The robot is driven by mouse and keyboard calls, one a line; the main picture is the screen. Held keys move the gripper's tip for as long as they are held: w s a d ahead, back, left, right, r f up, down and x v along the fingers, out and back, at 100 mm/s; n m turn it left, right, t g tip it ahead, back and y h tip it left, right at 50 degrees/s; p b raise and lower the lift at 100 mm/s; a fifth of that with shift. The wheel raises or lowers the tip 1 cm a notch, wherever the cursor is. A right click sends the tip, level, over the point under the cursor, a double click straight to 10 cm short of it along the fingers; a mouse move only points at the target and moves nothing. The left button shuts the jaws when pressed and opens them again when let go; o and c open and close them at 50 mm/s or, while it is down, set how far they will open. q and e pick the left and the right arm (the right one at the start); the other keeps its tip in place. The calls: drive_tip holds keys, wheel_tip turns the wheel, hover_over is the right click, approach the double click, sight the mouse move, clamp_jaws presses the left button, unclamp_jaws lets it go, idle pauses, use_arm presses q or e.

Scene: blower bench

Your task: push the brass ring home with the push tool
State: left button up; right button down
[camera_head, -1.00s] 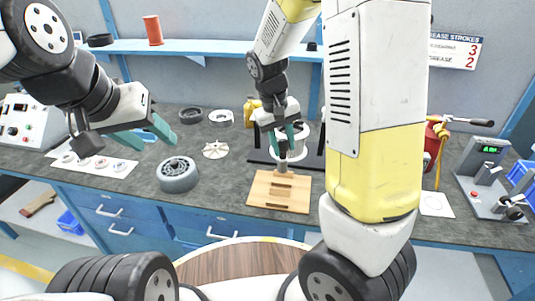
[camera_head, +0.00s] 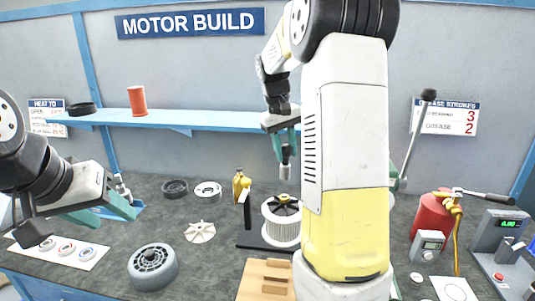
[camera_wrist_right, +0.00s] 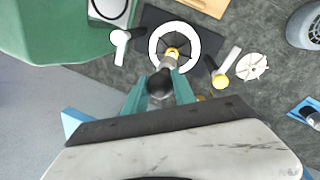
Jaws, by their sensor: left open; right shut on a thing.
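My right gripper (camera_head: 285,148) is shut on the push tool (camera_head: 285,170), which hangs roughly upright in the air above the white motor housing (camera_head: 281,234). The housing stands on a dark base and has a black spoked part inside. In the right wrist view, the tool's dark knob (camera_wrist_right: 160,84) sits between the fingers. A brass-coloured ring (camera_wrist_right: 172,52) shows just past its metal end, over the middle of the white housing rim (camera_wrist_right: 154,47). I cannot tell how deep the ring sits. My left gripper (camera_head: 117,208) is open and empty above the left bench.
A wooden board (camera_head: 266,278) lies in front of the housing. A green lever press (camera_head: 396,172) is partly hidden by my right arm. A white impeller (camera_head: 200,232) and grey rotor (camera_head: 153,266) lie left. A red tank (camera_head: 431,214) stands right.

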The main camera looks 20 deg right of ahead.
sight(284, 166)
drive_tip(key=shift+f, duration=2.7)
drive_tip(key=shift+f, duration=0.8)
drive_tip(key=shift+r, duration=0.1)
drive_tip(key=shift+r, duration=3.45)
